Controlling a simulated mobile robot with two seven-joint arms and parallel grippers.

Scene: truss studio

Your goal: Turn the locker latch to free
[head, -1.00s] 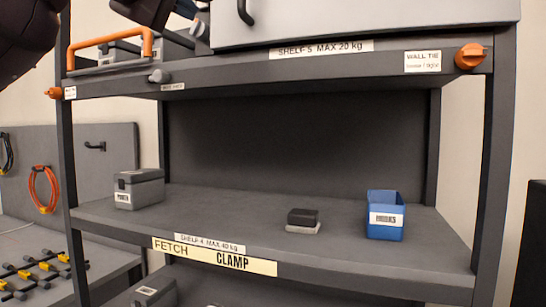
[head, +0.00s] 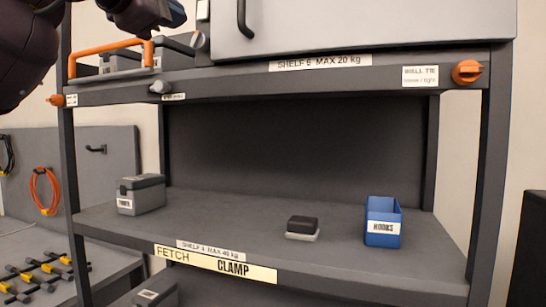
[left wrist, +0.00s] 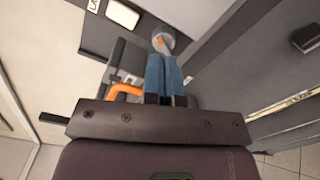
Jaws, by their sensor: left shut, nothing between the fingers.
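The grey locker (head: 360,30) with a black handle (head: 243,18) stands on the top shelf. A small round grey knob (head: 199,40), which looks like its latch, sits at its lower left; its turn position is too small to read. My left gripper (head: 179,14) is at the top of the head view, up and left of this knob, partly cut off. In the left wrist view, its blue fingers (left wrist: 165,58) are together and empty. Their tips point at a round grey knob (left wrist: 163,41) with an orange spot; I cannot tell whether they touch. My right gripper is not in view.
An orange handle (head: 110,42) stands left of the knob, by grey boxes. The shelf edge carries another grey knob (head: 160,87) and an orange knob (head: 467,72). Below, a grey box (head: 140,195), a black block (head: 303,224) and a blue bin (head: 383,222) leave free room.

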